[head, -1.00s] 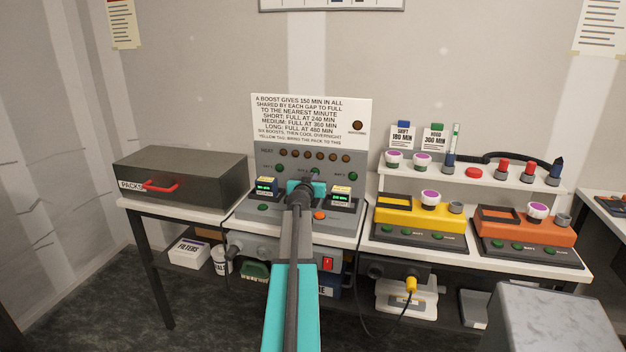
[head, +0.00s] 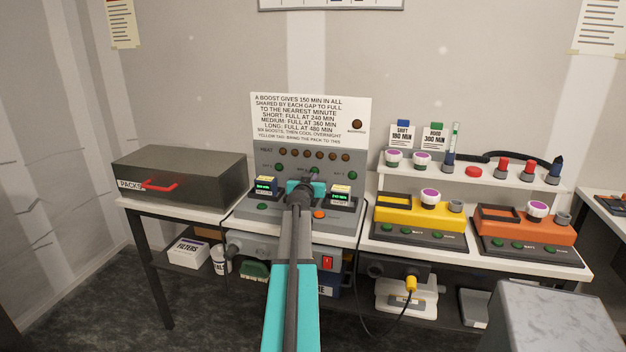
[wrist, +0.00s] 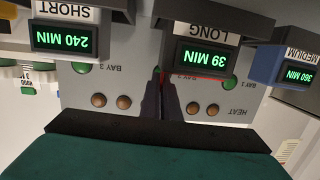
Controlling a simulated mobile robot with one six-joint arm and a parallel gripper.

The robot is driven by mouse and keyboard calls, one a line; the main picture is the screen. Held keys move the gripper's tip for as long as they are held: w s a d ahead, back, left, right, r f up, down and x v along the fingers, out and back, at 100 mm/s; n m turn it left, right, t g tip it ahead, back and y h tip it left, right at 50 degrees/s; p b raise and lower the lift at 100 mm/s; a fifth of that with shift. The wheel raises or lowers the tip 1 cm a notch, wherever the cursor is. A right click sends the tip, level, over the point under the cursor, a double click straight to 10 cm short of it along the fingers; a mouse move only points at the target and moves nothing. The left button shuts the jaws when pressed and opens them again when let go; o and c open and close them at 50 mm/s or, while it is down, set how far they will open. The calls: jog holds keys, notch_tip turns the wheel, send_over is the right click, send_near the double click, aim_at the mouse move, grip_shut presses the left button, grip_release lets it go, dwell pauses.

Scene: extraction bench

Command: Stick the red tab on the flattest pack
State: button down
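In the wrist view, which is upside down, the LONG pack (wrist: 205,55) reads 39 MIN, the SHORT pack (wrist: 65,38) reads 240 MIN and the MEDIUM pack (wrist: 292,72) reads 360 MIN. A thin red strip (wrist: 200,76) shows along the LONG pack's near edge, by my fingertips; I cannot tell whether it is stuck there. My gripper (wrist: 161,90) has its dark fingers together, close to the LONG pack. In the head view my gripper (head: 305,188) hides the middle bay, between the MEDIUM pack (head: 264,187) and the SHORT pack (head: 340,196).
A grey box (head: 185,172) labelled PACKS, with a red handle, stands left of the charger panel (head: 315,165). A yellow unit (head: 405,218) and an orange unit (head: 510,228) stand to the right. A shelf (head: 520,178) with cups and coloured posts is behind them.

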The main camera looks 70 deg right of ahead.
jog(key=shift+f, duration=0.1)
jog(key=c, duration=1.9)
grip_release()
jog(key=shift+c, duration=0.2)
jog(key=shift+a, duration=0.15)
jog(key=b+v, duration=0.3)
jog(key=v, duration=1)
jog(key=shift+a, duration=0.25)
jog(key=shift+c, duration=0.3)
